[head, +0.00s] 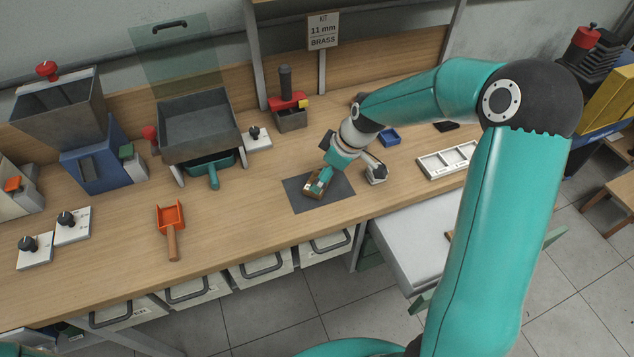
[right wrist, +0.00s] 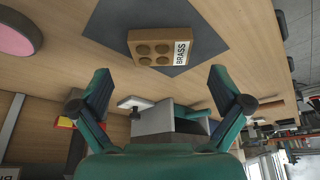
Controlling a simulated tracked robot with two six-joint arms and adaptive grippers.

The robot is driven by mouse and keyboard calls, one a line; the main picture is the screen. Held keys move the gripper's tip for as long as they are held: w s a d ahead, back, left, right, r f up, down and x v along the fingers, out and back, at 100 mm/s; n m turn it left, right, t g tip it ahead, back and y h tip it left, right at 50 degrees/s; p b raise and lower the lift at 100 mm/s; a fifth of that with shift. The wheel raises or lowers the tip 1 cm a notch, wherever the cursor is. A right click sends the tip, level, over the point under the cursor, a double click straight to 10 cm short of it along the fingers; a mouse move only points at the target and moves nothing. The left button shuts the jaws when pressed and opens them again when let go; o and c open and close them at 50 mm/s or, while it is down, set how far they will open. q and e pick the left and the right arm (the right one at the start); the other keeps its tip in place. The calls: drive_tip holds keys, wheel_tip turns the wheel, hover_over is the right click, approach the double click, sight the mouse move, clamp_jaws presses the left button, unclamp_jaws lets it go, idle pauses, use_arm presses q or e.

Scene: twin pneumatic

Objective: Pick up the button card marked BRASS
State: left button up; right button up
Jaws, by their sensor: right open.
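The button card marked BRASS (right wrist: 150,42) is a tan block with round brass buttons and a white label, lying on a dark mat (right wrist: 203,35) in the right wrist view. In the head view the card (head: 312,190) is partly hidden by my right gripper. My right gripper (right wrist: 160,76) is open and empty, its fingers spread to either side of the card's line and apart from it in the right wrist view. In the head view the right gripper (head: 322,180) is over the card on the mat (head: 339,193). My left gripper is not in view.
A sign (head: 323,31) reading 11 mm BRASS stands behind. A red-topped press (head: 289,108), a grey tray (head: 200,130) and an orange scoop (head: 170,220) are to the left. A white divided tray (head: 448,160) and a blue bin (head: 389,136) are to the right.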

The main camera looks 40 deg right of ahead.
sight(316, 172)
drive_tip(key=p+x, duration=0.1)
drive_tip(key=x, duration=0.3)
drive_tip(key=shift+f, duration=0.1)
drive_tip(key=c, duration=1.2)
drive_tip(key=shift+c, duration=0.3)
drive_tip(key=shift+r, duration=0.2)
